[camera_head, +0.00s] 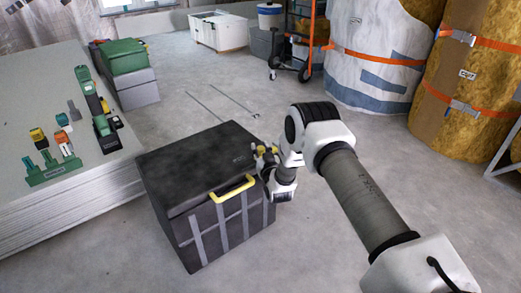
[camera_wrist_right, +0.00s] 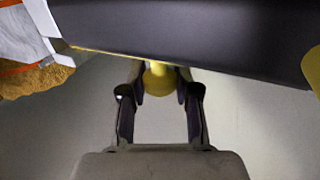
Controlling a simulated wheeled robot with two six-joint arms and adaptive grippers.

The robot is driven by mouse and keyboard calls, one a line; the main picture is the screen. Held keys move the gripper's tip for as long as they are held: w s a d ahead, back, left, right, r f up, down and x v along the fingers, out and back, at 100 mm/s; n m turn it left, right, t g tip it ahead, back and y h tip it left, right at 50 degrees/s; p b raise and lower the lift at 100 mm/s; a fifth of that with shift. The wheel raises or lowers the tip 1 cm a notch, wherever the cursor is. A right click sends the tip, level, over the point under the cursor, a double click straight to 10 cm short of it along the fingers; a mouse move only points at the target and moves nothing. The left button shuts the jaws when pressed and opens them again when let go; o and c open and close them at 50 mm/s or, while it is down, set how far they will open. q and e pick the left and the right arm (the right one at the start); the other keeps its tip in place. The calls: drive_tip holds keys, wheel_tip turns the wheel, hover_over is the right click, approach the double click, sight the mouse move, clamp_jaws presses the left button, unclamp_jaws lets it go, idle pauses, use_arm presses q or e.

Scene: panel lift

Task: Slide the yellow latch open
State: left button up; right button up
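The black lidded box (camera_head: 200,165) stands on the floor with a yellow handle (camera_head: 232,188) on its front. The yellow latch (camera_wrist_right: 159,78) shows as a rounded knob at the edge of the dark box in the right wrist view. In the head view a bit of yellow shows at the box's right side, mostly hidden by my gripper. My right gripper (camera_head: 266,160) is at that side. In the right wrist view, its fingers (camera_wrist_right: 161,88) are closed in on both sides of the knob and appear to hold it. My left gripper is not in view.
A stack of panels (camera_head: 70,215) with green and dark tools on it stands to the left. Green and grey cases (camera_head: 135,85) stand behind it. Strapped insulation rolls (camera_head: 385,60) and a hand truck (camera_head: 300,40) are at the back right. The floor around the box's front and right is clear.

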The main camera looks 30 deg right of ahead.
sight(253, 161)
clamp_jaws()
drive_tip(key=shift+s+a+r+p, duration=0.1)
drive_tip(key=shift+a+p, duration=0.35)
drive_tip(key=shift+a, duration=1.1)
drive_tip(key=shift+d+f, duration=0.1)
drive_tip(key=shift+f, duration=0.1)
drive_tip(key=o, duration=0.7)
unclamp_jaws()
drive_tip(key=shift+o, duration=1.3)
drive_tip(key=shift+a, duration=0.2)
drive_tip(key=v, duration=1.2)
